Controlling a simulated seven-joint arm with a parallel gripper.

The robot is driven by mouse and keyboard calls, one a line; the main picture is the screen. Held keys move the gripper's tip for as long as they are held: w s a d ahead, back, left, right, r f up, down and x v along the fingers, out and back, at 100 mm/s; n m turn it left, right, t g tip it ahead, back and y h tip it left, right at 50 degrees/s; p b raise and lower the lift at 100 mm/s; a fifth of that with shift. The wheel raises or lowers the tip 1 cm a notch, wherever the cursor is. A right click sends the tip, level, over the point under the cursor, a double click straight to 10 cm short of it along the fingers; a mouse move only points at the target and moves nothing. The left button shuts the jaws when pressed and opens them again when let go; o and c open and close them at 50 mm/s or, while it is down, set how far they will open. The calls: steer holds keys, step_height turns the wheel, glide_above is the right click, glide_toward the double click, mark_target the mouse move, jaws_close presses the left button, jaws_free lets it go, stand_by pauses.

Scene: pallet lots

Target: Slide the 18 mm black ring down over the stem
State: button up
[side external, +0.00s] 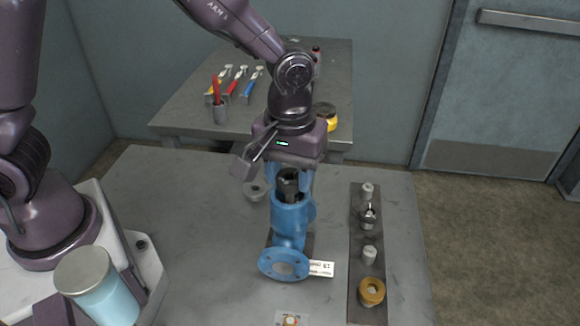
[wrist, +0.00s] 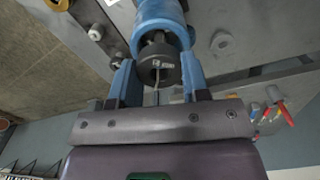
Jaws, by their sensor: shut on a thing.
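The black ring (side external: 288,178) is at the open top of the blue valve body (side external: 290,215), which stands upright on the table with its round flange toward the camera. My gripper (side external: 290,180) points down over the valve. Its blue fingers, clearer in the wrist view (wrist: 158,80), are shut on the ring from both sides. How far the ring sits down the stem is hidden by the fingers and valve neck.
A dark strip (side external: 366,315) right of the valve holds several metal fittings and a brass ring (side external: 371,291). A white tag (side external: 321,268) lies beside the flange. A grey washer-like part (side external: 256,191) is behind left. A jar (side external: 97,285) stands front left. The table's left middle is clear.

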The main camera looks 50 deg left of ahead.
steer(key=shift+f, duration=0.85)
steer(key=o, duration=1.4)
steer(key=shift+c, duration=0.2)
steer(key=shift+r, duration=0.1)
steer(key=shift+r, duration=3.45)
